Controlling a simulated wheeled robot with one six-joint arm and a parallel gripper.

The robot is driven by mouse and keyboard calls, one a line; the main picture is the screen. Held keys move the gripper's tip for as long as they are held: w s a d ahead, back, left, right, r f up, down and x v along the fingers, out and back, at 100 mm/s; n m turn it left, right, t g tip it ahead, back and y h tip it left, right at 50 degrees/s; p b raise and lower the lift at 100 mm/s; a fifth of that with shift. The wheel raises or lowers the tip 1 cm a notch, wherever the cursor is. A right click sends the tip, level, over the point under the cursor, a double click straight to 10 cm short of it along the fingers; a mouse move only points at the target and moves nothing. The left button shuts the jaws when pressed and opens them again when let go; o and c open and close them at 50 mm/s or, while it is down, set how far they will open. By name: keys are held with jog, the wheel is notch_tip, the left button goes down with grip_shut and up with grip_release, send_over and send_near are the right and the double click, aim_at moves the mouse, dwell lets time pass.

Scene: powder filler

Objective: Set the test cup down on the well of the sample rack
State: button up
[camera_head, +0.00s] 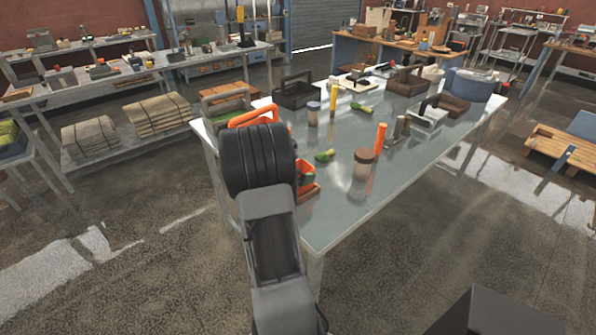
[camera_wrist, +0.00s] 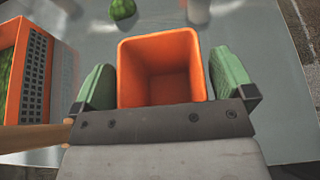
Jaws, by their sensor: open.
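An orange, square, open-topped cup, which I take as the test cup (camera_wrist: 160,50), stands between my gripper's green pads in the wrist view. My gripper (camera_wrist: 163,85) is open, with one pad close on each side of the cup; I cannot tell whether either touches it. The cup looks empty inside. A wooden edge (camera_wrist: 35,137) shows at the lower left, possibly part of the sample rack; the well is not visible. In the head view my own arm hides the gripper and most of this spot, and a bit of wooden base (camera_head: 311,194) shows beside it.
An orange container with green contents (camera_wrist: 20,75) is close on the left in the wrist view. On the metal table (camera_head: 345,215) stand a brown-lidded jar (camera_head: 364,163), an orange cylinder (camera_head: 380,139) and a blue-lidded jar (camera_head: 313,114). The table's front right part is clear.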

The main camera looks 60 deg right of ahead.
jog(key=b+v, duration=0.1)
jog(key=v, duration=1.3)
jog(key=shift+d, duration=0.1)
